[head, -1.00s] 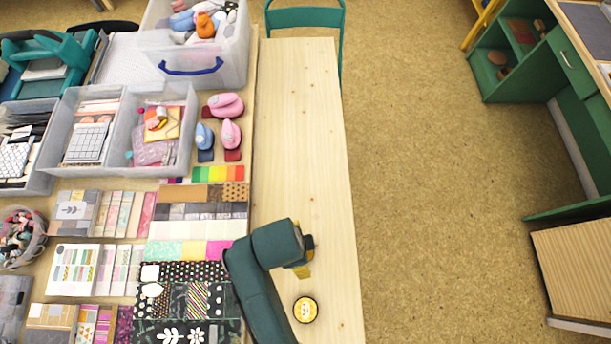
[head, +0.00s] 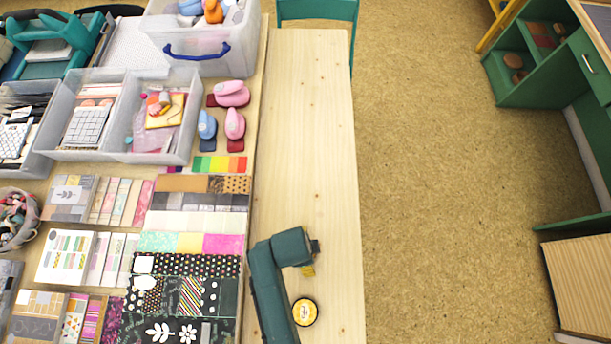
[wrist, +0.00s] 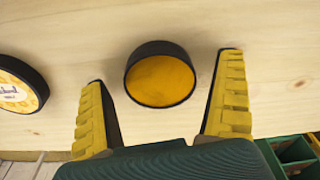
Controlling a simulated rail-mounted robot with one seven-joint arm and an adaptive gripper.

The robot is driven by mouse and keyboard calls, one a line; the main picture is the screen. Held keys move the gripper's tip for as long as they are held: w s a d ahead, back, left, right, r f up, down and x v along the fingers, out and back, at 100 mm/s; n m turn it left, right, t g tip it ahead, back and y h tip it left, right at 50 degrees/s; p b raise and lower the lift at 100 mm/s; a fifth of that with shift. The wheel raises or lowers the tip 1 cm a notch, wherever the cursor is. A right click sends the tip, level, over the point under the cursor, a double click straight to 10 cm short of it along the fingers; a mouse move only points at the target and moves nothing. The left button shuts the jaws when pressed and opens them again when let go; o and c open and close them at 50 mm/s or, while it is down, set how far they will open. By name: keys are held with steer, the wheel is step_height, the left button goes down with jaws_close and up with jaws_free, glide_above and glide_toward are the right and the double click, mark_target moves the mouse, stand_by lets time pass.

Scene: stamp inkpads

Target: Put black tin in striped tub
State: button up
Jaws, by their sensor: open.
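A round black tin (wrist: 160,75) with a yellow-orange inside lies on the pale wooden table. A second round black piece with a yellow printed face (wrist: 17,86) lies to the left in the wrist view; a similar disc shows in the head view (head: 305,312). I cannot make out a striped tub.
Patterned paper pads (head: 190,300) cover the table left of my arm. Clear plastic bins (head: 122,150), punches (head: 232,93) and a large clear box (head: 205,66) stand farther back. The wooden strip (head: 305,130) beyond my arm is bare.

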steer(key=c, duration=1.4)
